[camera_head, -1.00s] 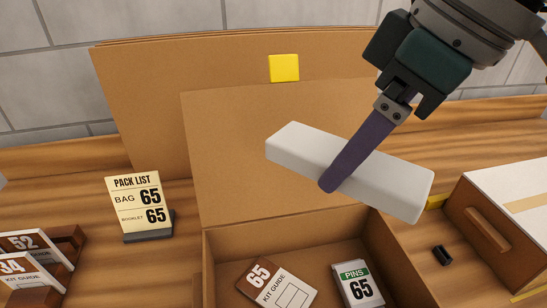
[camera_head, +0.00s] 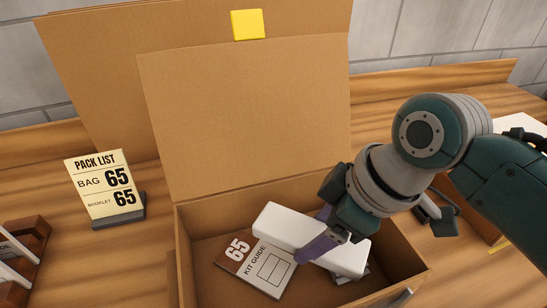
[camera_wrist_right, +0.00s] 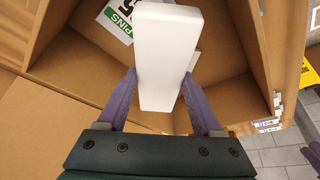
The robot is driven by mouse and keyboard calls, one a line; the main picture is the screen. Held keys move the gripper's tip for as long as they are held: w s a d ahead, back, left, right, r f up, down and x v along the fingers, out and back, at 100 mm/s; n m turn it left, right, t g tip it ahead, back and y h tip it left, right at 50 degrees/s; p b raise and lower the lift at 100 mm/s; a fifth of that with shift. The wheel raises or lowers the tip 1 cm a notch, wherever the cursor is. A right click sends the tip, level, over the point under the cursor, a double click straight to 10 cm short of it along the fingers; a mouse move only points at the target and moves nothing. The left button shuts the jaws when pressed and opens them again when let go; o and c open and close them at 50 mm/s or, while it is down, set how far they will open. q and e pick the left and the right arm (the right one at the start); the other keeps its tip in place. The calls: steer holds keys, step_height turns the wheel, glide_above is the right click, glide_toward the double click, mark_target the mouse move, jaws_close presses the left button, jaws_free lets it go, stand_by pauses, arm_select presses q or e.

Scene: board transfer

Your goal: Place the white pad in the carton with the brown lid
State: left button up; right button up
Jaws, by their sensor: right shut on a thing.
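The white pad (camera_head: 290,227) is a long white block held by my right gripper (camera_head: 318,243), whose purple fingers are shut on it. In the right wrist view the pad (camera_wrist_right: 168,55) sits between both fingers of the gripper (camera_wrist_right: 160,95). The open carton (camera_head: 187,250) has brown walls and a raised brown lid (camera_head: 245,115) at its back. The pad is over the carton's opening, tilted, above the kit guide 65 booklet (camera_head: 260,265). The pins bag is mostly hidden in the head view; its label (camera_wrist_right: 117,20) shows in the right wrist view.
A yellow square (camera_head: 248,25) is at the lid's top edge. A pack list sign (camera_head: 103,185) on a dark stand is left of the carton. A wooden holder (camera_head: 25,240) with cards stands at the far left. My right arm hides much of the right side.

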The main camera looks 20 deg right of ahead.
steer(key=shift+f+b, duration=0.4)
steer(key=shift+f, duration=1.45)
steer(key=shift+f, duration=0.1)
steer(key=shift+f+b, duration=0.3)
steer(key=shift+f, duration=0.05)
steer(key=o, duration=1.3)
